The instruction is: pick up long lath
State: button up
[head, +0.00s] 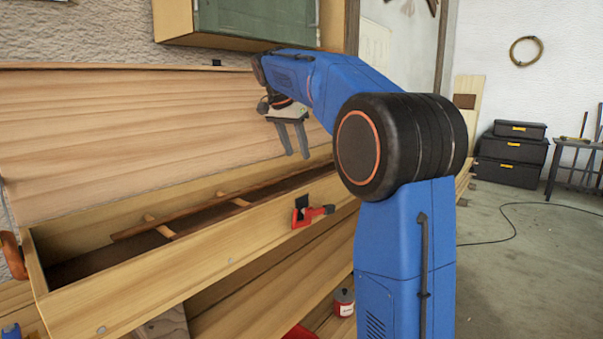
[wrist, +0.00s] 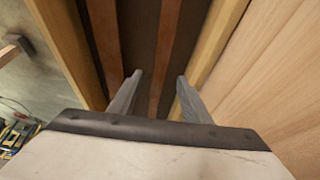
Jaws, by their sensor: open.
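A long reddish-brown lath (head: 190,211) lies lengthwise in a wooden trough (head: 140,293), over two short pale crosspieces. Its right part is hard to make out in the head view. In the wrist view two reddish-brown strips run along the dark trough floor: one in the middle (wrist: 169,45) and one to the left (wrist: 106,40). I cannot tell which of them is the long lath. My gripper (head: 296,155) is above the right part of the trough, fingers pointing down, open and empty. In the wrist view the middle strip runs between the fingertips (wrist: 159,77), apparently below them.
A red clamp (head: 308,212) sits on the trough's front edge. A wide wooden panel (head: 120,115) rises behind the trough, and a cabinet (head: 255,18) hangs above. Open floor lies to the right.

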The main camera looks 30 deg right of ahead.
aim_at(302, 170)
jog(key=shift+x, duration=2.5)
jog(key=shift+a+f, duration=0.1)
jog(key=shift+a, duration=0.1)
grip_shut()
